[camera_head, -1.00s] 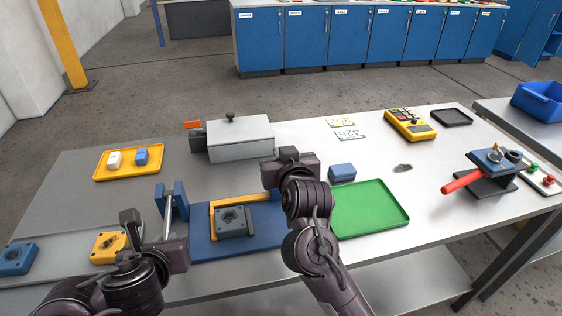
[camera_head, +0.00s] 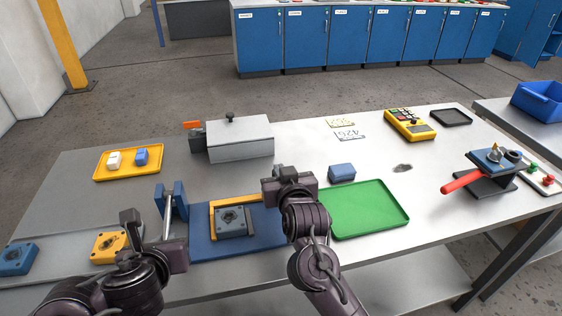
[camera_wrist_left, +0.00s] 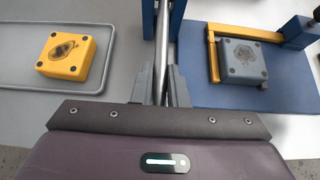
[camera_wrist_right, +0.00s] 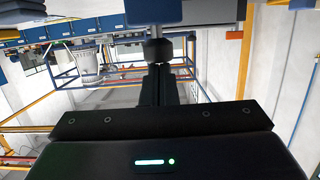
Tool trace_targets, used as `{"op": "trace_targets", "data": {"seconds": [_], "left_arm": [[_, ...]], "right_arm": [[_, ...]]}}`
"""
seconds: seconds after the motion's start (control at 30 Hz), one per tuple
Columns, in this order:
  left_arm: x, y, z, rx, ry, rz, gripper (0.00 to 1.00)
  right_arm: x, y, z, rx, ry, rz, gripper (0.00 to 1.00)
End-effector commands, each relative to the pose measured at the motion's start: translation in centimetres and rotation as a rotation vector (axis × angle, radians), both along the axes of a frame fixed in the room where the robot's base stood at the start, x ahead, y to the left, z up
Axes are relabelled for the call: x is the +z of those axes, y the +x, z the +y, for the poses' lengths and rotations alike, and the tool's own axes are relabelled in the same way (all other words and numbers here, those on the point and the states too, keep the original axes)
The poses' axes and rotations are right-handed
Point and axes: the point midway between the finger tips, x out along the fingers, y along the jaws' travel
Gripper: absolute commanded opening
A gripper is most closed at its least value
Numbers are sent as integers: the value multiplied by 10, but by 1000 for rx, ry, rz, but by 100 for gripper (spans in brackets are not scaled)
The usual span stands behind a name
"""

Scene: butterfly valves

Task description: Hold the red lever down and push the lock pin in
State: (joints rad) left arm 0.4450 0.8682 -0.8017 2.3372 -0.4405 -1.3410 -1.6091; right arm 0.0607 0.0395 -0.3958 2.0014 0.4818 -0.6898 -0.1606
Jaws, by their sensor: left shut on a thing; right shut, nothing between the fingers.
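My left gripper (camera_wrist_left: 163,88) is shut on a metal lever rod (camera_wrist_left: 166,45) that runs up to a blue bracket (camera_head: 172,200). No red shows on this rod; its held end is partly hidden. The only red lever (camera_head: 462,182) I see is on a stand at the right, away from both grippers. My right gripper (camera_head: 274,187) is shut and empty at the right of the blue fixture plate (camera_head: 205,247). In the right wrist view, a dark knob, possibly the lock pin (camera_wrist_right: 158,52), sits right at its fingertips under a blue block (camera_wrist_right: 155,12). Contact is unclear.
A grey valve body (camera_head: 232,222) sits on the plate within a yellow angle stop (camera_head: 216,204). A green tray (camera_head: 368,212) and small blue block (camera_head: 342,172) lie right of my right arm. A grey box (camera_head: 240,140) stands behind.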

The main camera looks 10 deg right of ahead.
Motion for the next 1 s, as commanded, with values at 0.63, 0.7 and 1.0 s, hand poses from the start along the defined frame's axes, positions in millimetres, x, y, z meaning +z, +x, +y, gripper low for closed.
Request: {"op": "trace_targets", "data": {"seconds": [0.63, 0.7, 1.0], "left_arm": [[-1, 0, 0, -1, 1, 0, 0], [-1, 0, 0, -1, 1, 0, 0], [0, 0, 0, -1, 1, 0, 0]], "right_arm": [[45, -27, 0, 2, 1, 4, 0], [49, -43, 1, 2, 1, 3, 0], [62, -90, 0, 1, 0, 0, 0]]}}
